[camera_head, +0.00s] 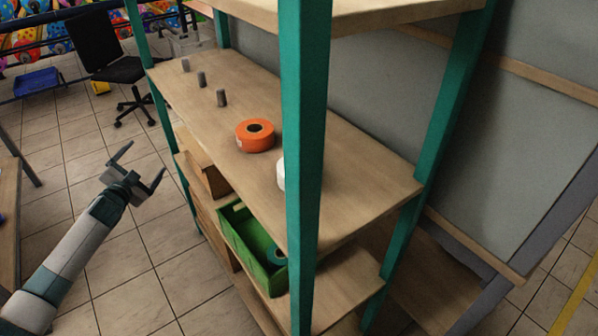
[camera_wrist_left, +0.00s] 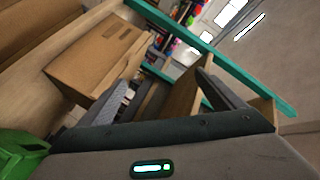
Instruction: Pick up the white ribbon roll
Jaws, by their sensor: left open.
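The white ribbon roll (camera_head: 281,174) stands on the wooden shelf board, mostly hidden behind the front green post in the head view. Only its left edge shows. My left gripper (camera_head: 143,166) is open and empty, out over the floor to the left of the shelf unit, well apart from the roll. In the left wrist view the open fingers (camera_wrist_left: 165,95) show with shelf parts and a cardboard box beyond them, and the white roll is not visible there. My right gripper is not in view.
An orange roll (camera_head: 255,135) and small grey cylinders (camera_head: 202,80) share the wooden shelf (camera_head: 350,165). The green post (camera_head: 305,150) stands in front. Below are a green crate (camera_head: 237,236) and a cardboard box (camera_wrist_left: 98,60).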

